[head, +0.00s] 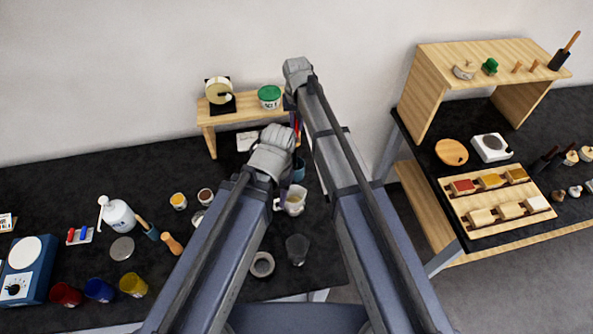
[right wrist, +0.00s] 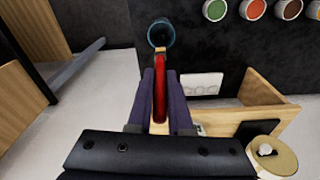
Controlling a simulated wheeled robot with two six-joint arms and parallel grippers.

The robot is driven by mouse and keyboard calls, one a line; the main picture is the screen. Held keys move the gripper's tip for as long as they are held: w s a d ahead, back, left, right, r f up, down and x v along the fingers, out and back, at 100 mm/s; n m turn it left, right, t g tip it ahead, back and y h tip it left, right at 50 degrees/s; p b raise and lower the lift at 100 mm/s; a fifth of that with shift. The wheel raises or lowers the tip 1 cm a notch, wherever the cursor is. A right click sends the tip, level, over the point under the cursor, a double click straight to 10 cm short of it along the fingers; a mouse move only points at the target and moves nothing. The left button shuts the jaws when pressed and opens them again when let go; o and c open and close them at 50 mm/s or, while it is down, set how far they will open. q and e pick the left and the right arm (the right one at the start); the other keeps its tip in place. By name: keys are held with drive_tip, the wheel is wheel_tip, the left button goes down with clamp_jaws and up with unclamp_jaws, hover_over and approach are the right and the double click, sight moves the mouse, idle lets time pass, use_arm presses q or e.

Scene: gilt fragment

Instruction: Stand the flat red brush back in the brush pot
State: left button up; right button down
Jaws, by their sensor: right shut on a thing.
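The flat red brush (right wrist: 160,90) is between the two dark fingers of my right gripper (right wrist: 161,76), which is shut on it. The brush points away from the wrist toward the blue brush pot (right wrist: 161,34). Its far end overlaps the pot's near rim in the right wrist view; I cannot tell whether it is inside. In the head view the pot (head: 299,169) stands on the black bench, and a red sliver of the brush (head: 298,124) shows above it beside my right arm. My left gripper (head: 284,190) is mostly hidden behind its wrist, near a white jug.
The white jug (head: 294,203) and a grey cup (head: 297,247) stand in front of the pot. A wooden riser (head: 238,115) behind carries a green-lidded tub (head: 269,96). A white card (right wrist: 201,85) lies beside the pot. A wooden shelf unit (head: 425,85) stands at the right.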

drive_tip(key=shift+s, duration=0.2)
drive_tip(key=shift+s+f+b, duration=0.15)
drive_tip(key=shift+f+b, duration=0.05)
drive_tip(key=shift+b, duration=0.2)
drive_tip(key=b, duration=1.3)
approach(297, 159)
wheel_tip(297, 159, down, 2)
drive_tip(key=s, duration=0.1)
drive_tip(key=shift+s+a+f, duration=0.1)
drive_tip(key=shift+s+f, duration=0.05)
drive_tip(key=shift+f, duration=0.3)
drive_tip(key=shift+f+b, duration=0.1)
drive_tip(key=shift+b, duration=0.2)
wheel_tip(297, 159, down, 4)
drive_tip(key=b, duration=0.3)
drive_tip(key=shift+b, duration=0.3)
drive_tip(key=c, duration=0.8)
unclamp_jaws()
drive_tip(key=shift+c, duration=0.2)
